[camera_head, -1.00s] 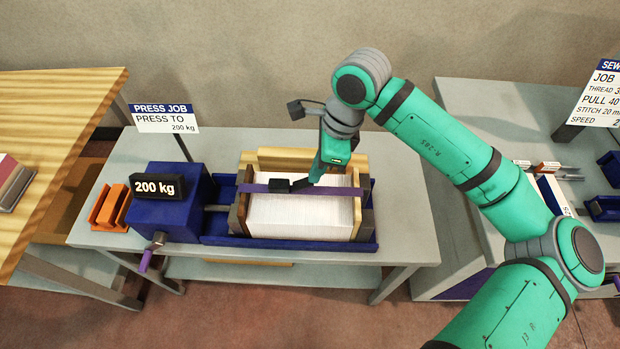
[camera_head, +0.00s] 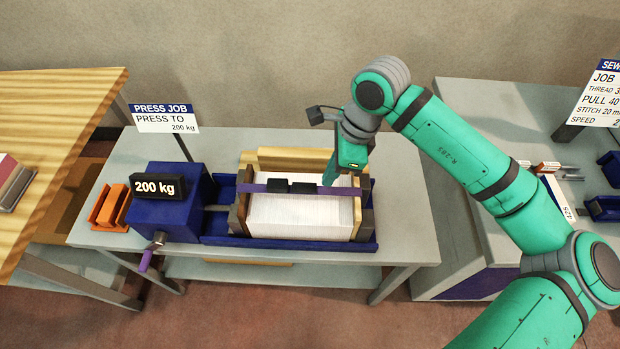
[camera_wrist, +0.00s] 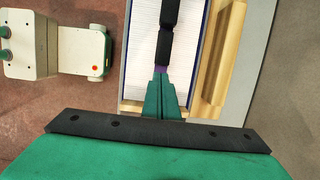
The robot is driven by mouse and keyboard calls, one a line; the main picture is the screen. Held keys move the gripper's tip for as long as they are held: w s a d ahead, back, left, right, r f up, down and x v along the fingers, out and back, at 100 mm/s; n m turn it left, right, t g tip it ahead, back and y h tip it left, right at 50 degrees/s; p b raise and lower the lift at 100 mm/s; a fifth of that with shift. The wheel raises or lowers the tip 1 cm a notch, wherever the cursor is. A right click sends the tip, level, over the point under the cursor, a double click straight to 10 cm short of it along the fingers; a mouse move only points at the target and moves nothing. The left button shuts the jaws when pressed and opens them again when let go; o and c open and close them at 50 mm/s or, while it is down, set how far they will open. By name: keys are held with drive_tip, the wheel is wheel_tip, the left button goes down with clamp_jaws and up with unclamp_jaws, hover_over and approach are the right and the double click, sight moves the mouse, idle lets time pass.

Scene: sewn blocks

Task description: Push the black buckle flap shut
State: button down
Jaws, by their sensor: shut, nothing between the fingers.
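The black buckle (camera_head: 278,186) sits on the purple strap (camera_head: 252,187) across the top of the white stack. A second black piece, which looks like the flap (camera_head: 303,188), lies in line with it on its right and looks flat along the strap. Both black pieces also show in the wrist view, the nearer one (camera_wrist: 164,47) just beyond my fingertips. My gripper (camera_head: 327,182) is shut and empty, pointing down over the strap to the right of the flap. Its green fingers show together in the wrist view (camera_wrist: 160,82), hiding part of the strap.
The white stack (camera_head: 300,218) sits in a blue press tray (camera_head: 290,243) between wooden boards. A blue press box reading 200 kg (camera_head: 170,213) stands at left with a purple-handled crank (camera_head: 149,255). An orange holder (camera_head: 112,206) is further left. The grey table front is clear.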

drive_tip(key=shift+r, duration=0.1)
drive_tip(key=v, duration=1)
drive_tip(key=shift+r, duration=0.3)
